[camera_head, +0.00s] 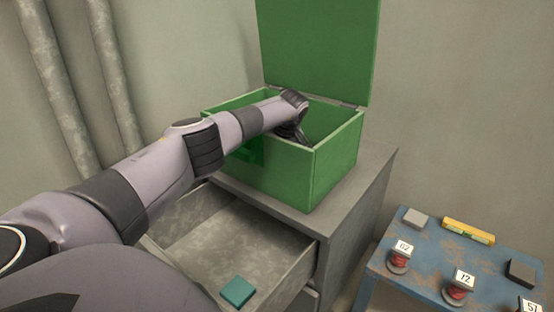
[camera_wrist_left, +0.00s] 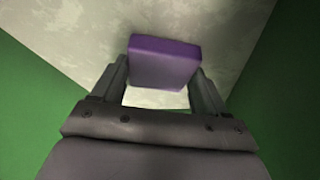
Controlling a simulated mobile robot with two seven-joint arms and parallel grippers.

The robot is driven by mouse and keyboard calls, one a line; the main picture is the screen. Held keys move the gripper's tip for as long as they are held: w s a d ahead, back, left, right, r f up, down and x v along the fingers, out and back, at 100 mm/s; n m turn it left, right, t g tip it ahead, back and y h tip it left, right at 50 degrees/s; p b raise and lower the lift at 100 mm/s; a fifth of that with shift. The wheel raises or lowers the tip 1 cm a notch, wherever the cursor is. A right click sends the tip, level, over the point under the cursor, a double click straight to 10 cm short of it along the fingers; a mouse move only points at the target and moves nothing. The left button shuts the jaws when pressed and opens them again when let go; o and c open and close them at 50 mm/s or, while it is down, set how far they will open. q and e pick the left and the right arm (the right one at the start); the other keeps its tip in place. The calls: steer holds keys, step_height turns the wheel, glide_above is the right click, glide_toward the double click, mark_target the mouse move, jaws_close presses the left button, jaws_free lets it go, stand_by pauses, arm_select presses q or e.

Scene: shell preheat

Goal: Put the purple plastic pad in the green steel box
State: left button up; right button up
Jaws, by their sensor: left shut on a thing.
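The green steel box (camera_head: 338,146) stands on a grey cabinet with its lid up and open. My left arm reaches over its near rim. My left gripper (camera_head: 303,140) points down into the box, and its fingertips are partly hidden by the walls in the head view. In the left wrist view the purple plastic pad (camera_wrist_left: 165,62) sits between the two fingers of my left gripper (camera_wrist_left: 164,82), which is shut on it. Green walls show on both sides, with a pale surface beyond the pad. I cannot tell whether the pad touches that surface. My right gripper is not in view.
An open grey drawer (camera_head: 205,245) below the box holds a teal pad (camera_head: 237,291). A blue worn table (camera_head: 425,262) at right carries red-based numbered items (camera_head: 399,257), a yellow level (camera_head: 468,231), a grey block (camera_head: 415,217) and a dark block (camera_head: 522,272). Pipes run up the left wall.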

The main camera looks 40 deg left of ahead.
arm_select(q)
steer(key=shift+f, duration=0.15)
steer(key=o, duration=1.2)
steer(key=shift+d+r, duration=0.1)
steer(key=shift+r, duration=0.4)
steer(key=p+v, duration=0.5)
steer(key=v, duration=0.6)
steer(key=shift+s+d+r, duration=0.1)
steer(key=shift+r, duration=0.1)
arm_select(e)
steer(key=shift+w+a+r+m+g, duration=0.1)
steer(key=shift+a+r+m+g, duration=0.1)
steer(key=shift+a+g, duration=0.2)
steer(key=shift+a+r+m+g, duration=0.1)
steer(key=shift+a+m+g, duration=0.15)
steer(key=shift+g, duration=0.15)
